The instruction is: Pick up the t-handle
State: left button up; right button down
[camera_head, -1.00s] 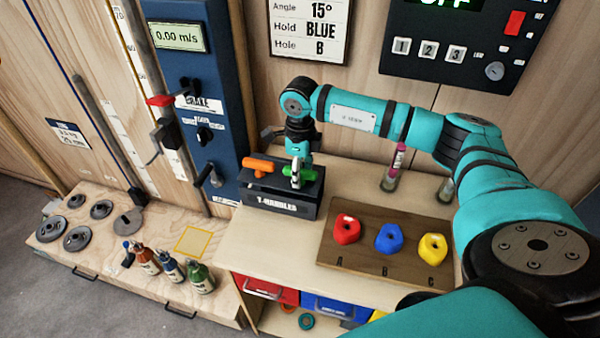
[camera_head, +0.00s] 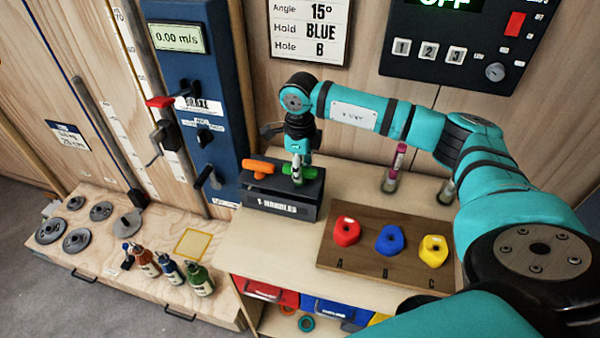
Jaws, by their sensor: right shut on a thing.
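A black holder labelled T-HANDLES (camera_head: 282,207) stands on the wooden bench. An orange t-handle (camera_head: 258,167) sits in its left part, and a green t-handle (camera_head: 304,172) is at its right part. My right gripper (camera_head: 297,178) points down over the green t-handle and is shut on it, with green showing on both sides of the fingers. I cannot tell whether the green handle is clear of its slot. My left gripper is not in view.
A wooden board (camera_head: 360,255) with red (camera_head: 346,231), blue (camera_head: 390,239) and yellow holds (camera_head: 434,250) lies right of the holder. Tubes (camera_head: 394,170) stand behind it. A blue panel (camera_head: 200,100) with levers rises at the left. Bottles (camera_head: 171,270) and discs (camera_head: 78,240) rest on a lower box.

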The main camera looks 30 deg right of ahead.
notch_tip(320, 180, up, 17)
jog(key=b, duration=0.4)
jog(key=c, duration=1.7)
grip_release()
jog(key=shift+c, duration=0.2)
grip_shut()
